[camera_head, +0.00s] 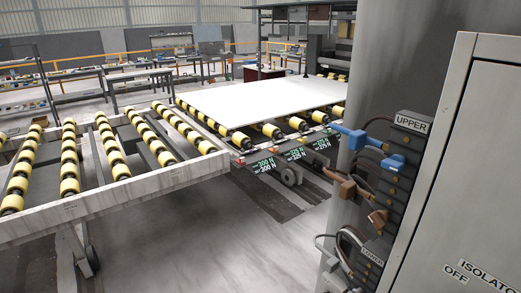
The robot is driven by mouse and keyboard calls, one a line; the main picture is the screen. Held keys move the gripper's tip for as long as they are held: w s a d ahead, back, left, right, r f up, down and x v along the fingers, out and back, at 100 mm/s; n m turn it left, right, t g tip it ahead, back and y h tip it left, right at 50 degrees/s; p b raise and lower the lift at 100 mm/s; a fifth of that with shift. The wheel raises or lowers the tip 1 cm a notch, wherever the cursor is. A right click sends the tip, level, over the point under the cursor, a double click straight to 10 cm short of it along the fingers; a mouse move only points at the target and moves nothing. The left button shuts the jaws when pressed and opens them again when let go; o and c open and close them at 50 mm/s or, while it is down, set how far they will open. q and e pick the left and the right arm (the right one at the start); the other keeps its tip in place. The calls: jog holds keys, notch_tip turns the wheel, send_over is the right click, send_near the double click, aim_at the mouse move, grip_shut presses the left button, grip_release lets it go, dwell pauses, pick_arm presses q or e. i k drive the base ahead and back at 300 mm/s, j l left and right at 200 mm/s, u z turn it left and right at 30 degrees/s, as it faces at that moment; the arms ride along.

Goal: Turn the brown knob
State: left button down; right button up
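A brown knob (347,187) juts out to the left from the dark column of blocks (403,178) at the right of the head view. It looks like a small angular lever; another brown part (378,217) shows just below and right of it, and I cannot tell whether the two are joined. A blue handle (357,136) sticks out above it, with a blue block (393,161) beside it. Neither of my grippers is in view, and nothing touches the brown knob.
A pale cabinet (478,150) with an isolator label fills the right edge. Dark cables loop near the lower block (369,257). A roller table (100,190) with yellow rollers stands left, and a white slab (265,100) lies behind. Floor between roller table and cabinet is open.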

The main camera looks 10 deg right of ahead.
aim_at(379, 219)
jog(key=k+z, duration=0.15)
jog(key=z, duration=1.1)
